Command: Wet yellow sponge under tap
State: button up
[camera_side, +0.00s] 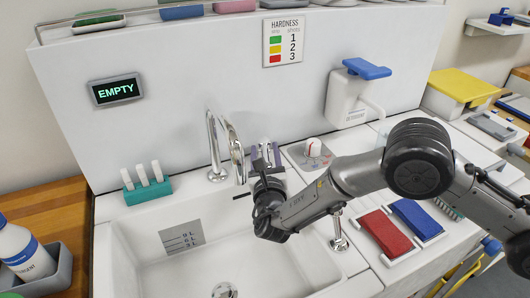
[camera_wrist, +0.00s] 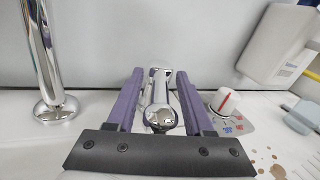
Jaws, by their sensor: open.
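The chrome tap (camera_side: 214,145) arches over the white sink (camera_side: 150,285); no water shows running from it. My gripper (camera_side: 264,155) is just right of the spout, pointing at the wall. In the wrist view its purple fingers (camera_wrist: 160,76) stand apart on either side of a chrome lever-like part (camera_wrist: 160,100), with gaps on both sides. The tap's column (camera_wrist: 46,70) stands left of the fingers. I cannot make out a yellow sponge in either view. A red sponge-like block (camera_side: 386,233) and a blue one (camera_side: 416,217) lie in trays at the right.
A display (camera_side: 116,90) reads "EMPTY". A white knob with a red mark (camera_side: 313,147) is right of my gripper. A soap dispenser (camera_side: 348,98) hangs on the wall. A teal holder (camera_side: 148,190) stands left of the tap; a bottle (camera_side: 22,250) is far left. A yellow-lidded box (camera_side: 462,85) is at the right.

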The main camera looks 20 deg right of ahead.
grip_shut()
jog(key=shift+d, duration=0.15)
dwell(1.3)
